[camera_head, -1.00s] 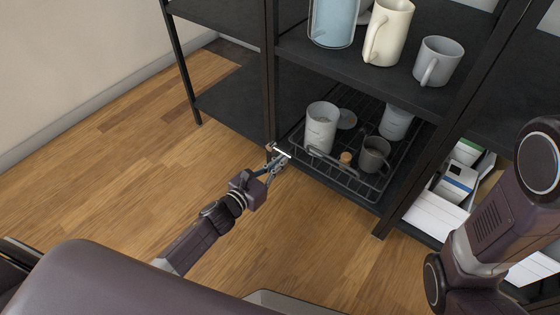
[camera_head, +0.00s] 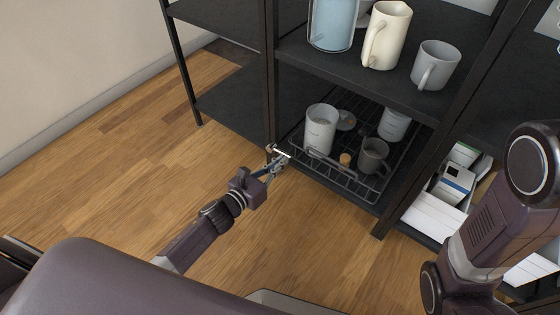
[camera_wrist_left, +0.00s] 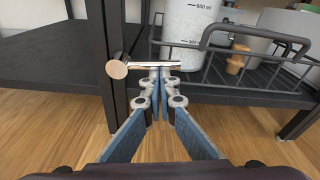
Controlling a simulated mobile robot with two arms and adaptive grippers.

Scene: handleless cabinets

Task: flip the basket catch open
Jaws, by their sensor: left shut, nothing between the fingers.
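The basket (camera_head: 352,187) is a dark wire tray on the low shelf, holding cups. Its catch (camera_head: 282,151) is a short shiny metal bar at the basket's front left, beside the dark shelf post. In the left wrist view the catch (camera_wrist_left: 152,65) lies nearly level, with a round copper-coloured end at its left. My left gripper (camera_head: 276,160) is at the catch, shut and empty. In the wrist view its fingertips (camera_wrist_left: 160,82) are together just below the bar; I cannot tell whether they touch it. My right arm shows at the right, but its gripper is out of view.
A white measuring cup (camera_head: 320,130), a dark mug (camera_head: 373,155) and a cork-coloured piece (camera_head: 346,160) stand in the basket. Mugs stand on the shelf (camera_head: 360,75) above. White boxes (camera_head: 440,205) fill the bay to the right. The wooden floor in front is clear.

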